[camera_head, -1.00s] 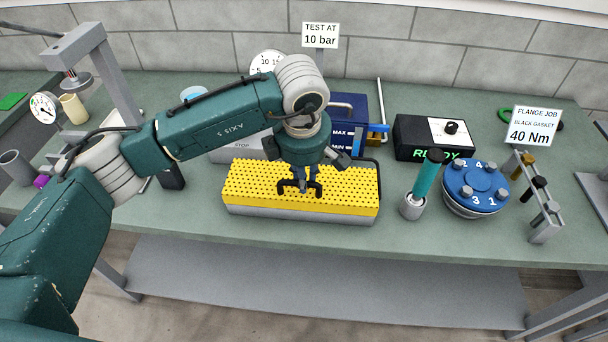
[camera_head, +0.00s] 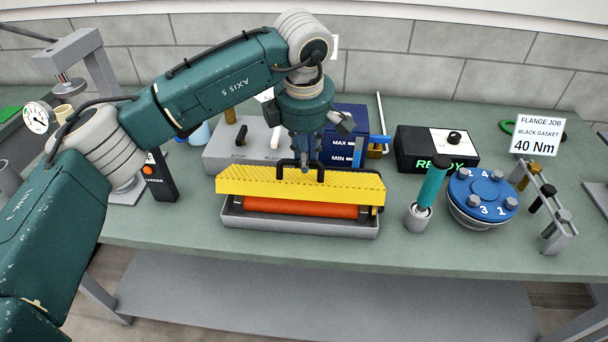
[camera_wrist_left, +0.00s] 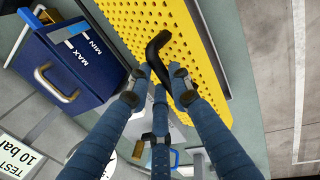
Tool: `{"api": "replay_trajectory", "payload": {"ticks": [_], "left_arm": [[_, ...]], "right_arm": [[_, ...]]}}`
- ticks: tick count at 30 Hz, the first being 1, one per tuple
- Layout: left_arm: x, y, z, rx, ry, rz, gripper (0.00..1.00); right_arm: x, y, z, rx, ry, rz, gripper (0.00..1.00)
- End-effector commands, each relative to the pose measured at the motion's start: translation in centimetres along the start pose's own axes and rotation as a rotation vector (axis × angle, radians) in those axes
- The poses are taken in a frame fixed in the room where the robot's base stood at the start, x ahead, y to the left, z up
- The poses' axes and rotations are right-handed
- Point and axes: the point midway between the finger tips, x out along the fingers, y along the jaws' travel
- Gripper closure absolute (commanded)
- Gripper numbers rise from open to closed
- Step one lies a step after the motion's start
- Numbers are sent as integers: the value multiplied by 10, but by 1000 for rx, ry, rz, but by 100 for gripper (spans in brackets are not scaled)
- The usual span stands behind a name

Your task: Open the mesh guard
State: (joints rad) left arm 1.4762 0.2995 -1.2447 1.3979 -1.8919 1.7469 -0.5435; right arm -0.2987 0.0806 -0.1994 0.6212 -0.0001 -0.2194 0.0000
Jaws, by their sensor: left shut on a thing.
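The yellow perforated mesh guard (camera_head: 345,188) is tilted up over its grey tray (camera_head: 300,223), with its front edge raised. An orange-red cylinder (camera_head: 300,208) shows in the gap below it. My left gripper (camera_head: 300,170) is shut on the guard's black handle (camera_head: 318,163). In the left wrist view, the fingers of my left gripper (camera_wrist_left: 160,85) close around the curved black handle (camera_wrist_left: 158,50), with the yellow mesh (camera_wrist_left: 180,22) behind it. The far edge of the guard is partly hidden by my gripper. My right gripper is not in view.
A blue MAX/MIN tank (camera_head: 345,120) stands just behind the guard, and it also shows in the left wrist view (camera_wrist_left: 75,65). A black READY box (camera_head: 425,150), a teal-handled tool (camera_head: 432,187) and a blue flange (camera_head: 482,190) stand to the right. The bench front is clear.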

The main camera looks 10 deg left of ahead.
Motion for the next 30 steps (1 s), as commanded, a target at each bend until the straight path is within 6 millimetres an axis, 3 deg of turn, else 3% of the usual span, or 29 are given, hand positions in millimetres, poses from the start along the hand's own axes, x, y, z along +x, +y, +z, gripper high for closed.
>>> {"api": "replay_trajectory", "payload": {"ticks": [9, 26, 27, 30], "left_arm": [[2, 22, 0, 0, 1, 1, 100], [4, 25, -1, 1, 3, -4, 100], [4, 25, -1, 1, 3, -5, 75], [4, 25, 0, 1, 2, -5, 61]], "right_arm": [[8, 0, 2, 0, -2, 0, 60], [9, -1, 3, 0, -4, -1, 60], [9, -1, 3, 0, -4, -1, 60], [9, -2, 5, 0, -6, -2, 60]]}}
